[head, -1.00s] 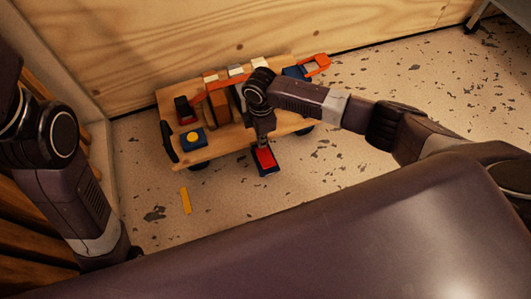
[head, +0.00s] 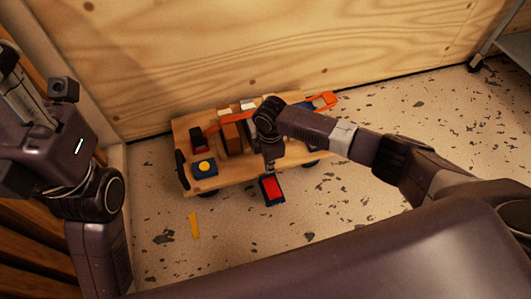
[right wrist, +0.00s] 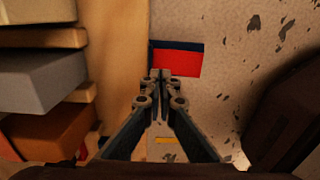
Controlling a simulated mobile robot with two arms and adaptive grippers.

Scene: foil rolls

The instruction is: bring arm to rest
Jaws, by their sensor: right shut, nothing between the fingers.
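My right arm reaches in from the right in the head view, over the near right part of a wooden cart (head: 228,179). My right gripper (head: 269,166) points down beside the cart's near edge. In the right wrist view its fingertips (right wrist: 159,76) are together with nothing between them. A red-and-blue block (head: 271,189) lies by the fingertips in the head view, and it also shows just beyond them in the right wrist view (right wrist: 178,62). My left arm (head: 85,195) is folded up at the left edge; its fingers do not show.
The cart bears several coloured blocks, including a blue one with a yellow knob (head: 204,166) and an orange piece (head: 322,101). A yellow strip (head: 195,225) lies on the speckled floor. A plywood wall (head: 240,50) stands behind. Floor to the right is clear.

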